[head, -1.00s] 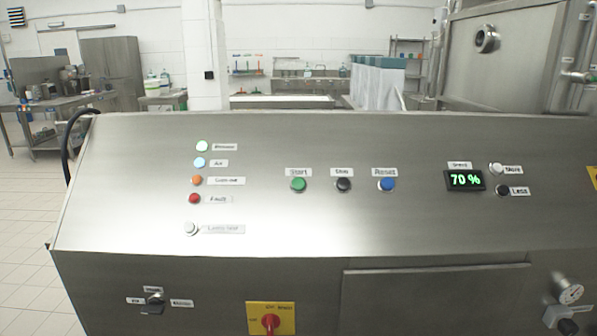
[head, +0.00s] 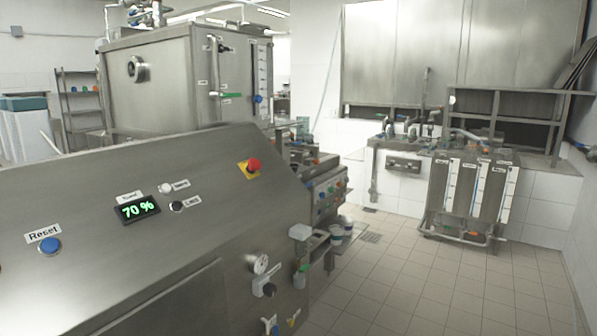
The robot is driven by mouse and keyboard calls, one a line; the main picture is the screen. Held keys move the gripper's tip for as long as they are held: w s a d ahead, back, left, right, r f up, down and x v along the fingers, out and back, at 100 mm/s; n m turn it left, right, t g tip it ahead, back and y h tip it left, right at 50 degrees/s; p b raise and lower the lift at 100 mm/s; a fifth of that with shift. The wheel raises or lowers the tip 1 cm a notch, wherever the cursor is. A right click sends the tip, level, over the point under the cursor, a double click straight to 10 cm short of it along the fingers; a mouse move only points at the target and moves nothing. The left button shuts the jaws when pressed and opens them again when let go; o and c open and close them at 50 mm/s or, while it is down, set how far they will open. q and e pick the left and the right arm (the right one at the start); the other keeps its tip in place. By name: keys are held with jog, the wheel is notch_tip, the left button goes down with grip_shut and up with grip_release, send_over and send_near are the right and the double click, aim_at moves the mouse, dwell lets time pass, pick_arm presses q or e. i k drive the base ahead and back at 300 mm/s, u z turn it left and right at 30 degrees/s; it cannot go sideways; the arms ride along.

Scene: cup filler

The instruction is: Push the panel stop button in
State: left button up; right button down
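The sloped steel control panel (head: 110,235) fills the lower left of the head view. The blue Reset button (head: 50,246) is near the left edge under its label. The black Stop button, which was left of Reset in the earlier frame, is at or beyond the left edge; I cannot make it out clearly. A red mushroom button on a yellow plate (head: 251,167) is at the panel's upper right corner. Neither of my grippers is in view.
A green display reading 70 % (head: 138,209) sits beside the white More button (head: 166,188) and black Less button (head: 177,206). A gauge (head: 260,264) is on the panel's front. Open tiled floor (head: 420,290) lies to the right, before a wheeled steel unit (head: 468,195).

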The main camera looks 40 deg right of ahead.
aim_at(255, 164)
jog(key=z, duration=0.8)
jog(key=k, duration=0.4)
jog(key=z, duration=0.3)
jog(key=i, duration=0.5)
jog(key=z, duration=1.65)
jog(key=i, duration=1)
jog(key=u, duration=2.8)
jog(key=i, duration=0.15)
jog(key=u, duration=0.2)
